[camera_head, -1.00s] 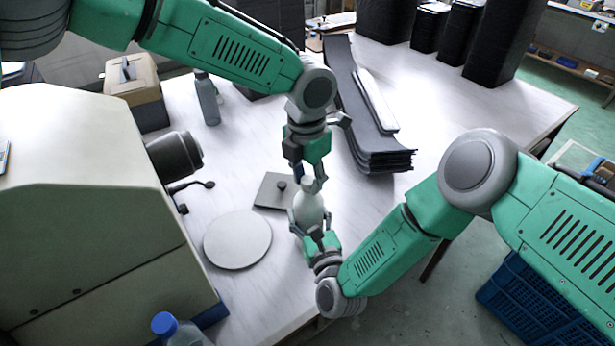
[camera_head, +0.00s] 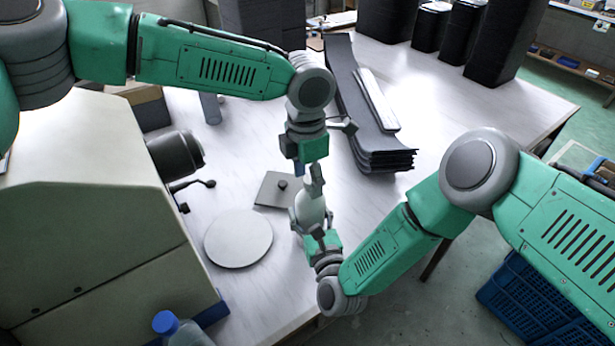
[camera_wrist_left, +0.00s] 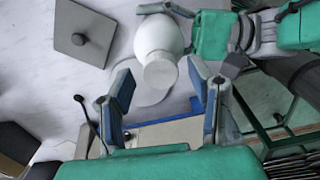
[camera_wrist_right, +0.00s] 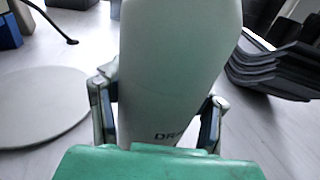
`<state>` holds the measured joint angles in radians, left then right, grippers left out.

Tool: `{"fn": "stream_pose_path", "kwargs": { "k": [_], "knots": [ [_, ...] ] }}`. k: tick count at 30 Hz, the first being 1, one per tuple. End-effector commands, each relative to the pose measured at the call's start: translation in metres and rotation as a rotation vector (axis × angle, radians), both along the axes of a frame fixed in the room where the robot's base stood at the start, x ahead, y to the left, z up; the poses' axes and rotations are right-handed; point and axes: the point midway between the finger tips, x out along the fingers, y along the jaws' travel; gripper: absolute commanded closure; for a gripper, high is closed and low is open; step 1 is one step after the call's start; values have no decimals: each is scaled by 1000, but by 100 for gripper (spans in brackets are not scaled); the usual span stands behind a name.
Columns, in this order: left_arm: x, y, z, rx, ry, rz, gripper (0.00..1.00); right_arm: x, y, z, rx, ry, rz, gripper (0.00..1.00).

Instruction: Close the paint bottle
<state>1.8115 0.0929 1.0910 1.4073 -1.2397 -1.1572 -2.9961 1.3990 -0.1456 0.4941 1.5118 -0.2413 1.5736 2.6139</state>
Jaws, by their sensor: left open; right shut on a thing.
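I cannot tell whether the top is a cap or a bare neck. My right gripper (camera_head: 318,236) is shut around the bottle's body; in the right wrist view its fingers sit on both sides of the bottle (camera_wrist_right: 175,70), above dark lettering. My left gripper (camera_head: 315,178) is over the bottle's top. In the left wrist view the left gripper (camera_wrist_left: 162,82) is open, its blue-padded fingers apart and empty, the top just beyond them.
A dark square plate with a knob (camera_head: 268,195) and a round grey disc (camera_head: 238,239) lie left of the bottle. Stacked dark panels (camera_head: 380,158) lie behind to the right. A beige machine (camera_head: 80,210) fills the left. A blue-capped bottle (camera_head: 166,324) stands at front left.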

Motion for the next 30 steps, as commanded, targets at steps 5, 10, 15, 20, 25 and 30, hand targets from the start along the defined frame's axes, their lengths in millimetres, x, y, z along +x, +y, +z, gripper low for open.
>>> {"fn": "stream_pose_path", "kwargs": {
  "k": [5, 10, 15, 20, 25, 30],
  "knots": [
    [1, 0, 11, -1, -2, 1, 52, -1, 0, -1, -1, 2, 1, 100],
    [0, 0, 34, -2, -2, 1, 52, -1, 0, -1, -1, 3, 1, 100],
    [0, 1, 46, 0, -1, 1, 52, -1, 0, -1, -1, 3, 1, 100],
    [0, 1, 45, -1, 0, 1, 52, -1, 0, -1, -1, 3, 1, 100],
    [0, 0, 45, 0, 1, 39, 57, -1, 0, -1, -1, 3, 1, 100],
    [-2, -1, 46, 2, 8, 259, 57, -1, 0, -1, -1, 3, 1, 100]
  ]
}}
